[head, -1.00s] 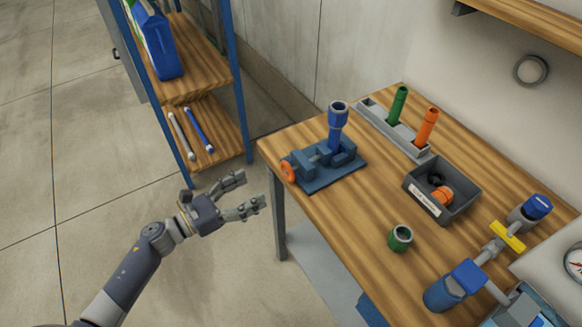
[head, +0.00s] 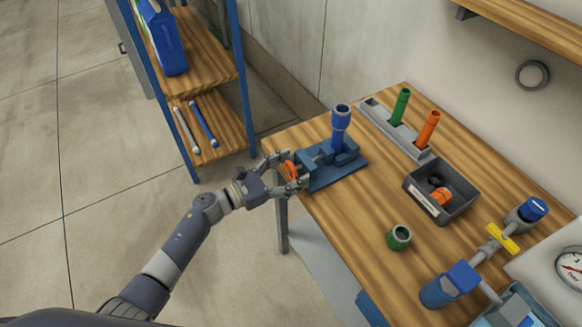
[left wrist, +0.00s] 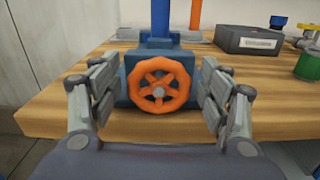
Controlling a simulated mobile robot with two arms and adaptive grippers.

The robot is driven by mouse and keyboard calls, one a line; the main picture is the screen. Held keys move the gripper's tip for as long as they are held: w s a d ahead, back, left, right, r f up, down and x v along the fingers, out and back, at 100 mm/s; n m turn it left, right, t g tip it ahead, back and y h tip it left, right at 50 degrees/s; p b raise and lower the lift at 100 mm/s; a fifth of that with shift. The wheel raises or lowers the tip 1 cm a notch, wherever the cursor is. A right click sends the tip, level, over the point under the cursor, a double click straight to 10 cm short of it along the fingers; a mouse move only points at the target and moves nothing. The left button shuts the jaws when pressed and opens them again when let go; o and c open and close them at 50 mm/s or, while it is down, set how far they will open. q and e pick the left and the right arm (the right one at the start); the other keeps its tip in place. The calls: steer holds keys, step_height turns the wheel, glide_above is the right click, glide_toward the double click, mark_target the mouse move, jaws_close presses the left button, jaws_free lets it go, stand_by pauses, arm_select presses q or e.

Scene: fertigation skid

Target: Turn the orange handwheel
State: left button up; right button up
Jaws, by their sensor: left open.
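The orange handwheel (left wrist: 160,85) faces me on the front of a blue vise (head: 332,165) at the table's near left corner. In the head view the handwheel (head: 291,170) shows partly between my fingers. My left gripper (head: 285,172) is open, with one finger on each side of the wheel. In the left wrist view the left gripper (left wrist: 158,95) has clear gaps between its fingers and the wheel's rim. A blue cylindrical piece (head: 340,130) stands upright in the vise. My right gripper is not in view.
On the wooden table (head: 335,215) stand a green ring-shaped piece (head: 399,237), a dark labelled bin (head: 455,208) and a grey rack (head: 378,122) with green and orange tubes. Pipework with a yellow handle (head: 502,238) is at the right. A shelf (head: 215,70) stands behind at left.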

arm_select(q)
steer(key=c, duration=1.1)
steer(key=shift+n+b, duration=0.4)
steer(key=shift+n, duration=0.3)
steer(key=o, duration=1.1)
steer(key=v, duration=1.2)
steer(key=shift+w+f, duration=0.1)
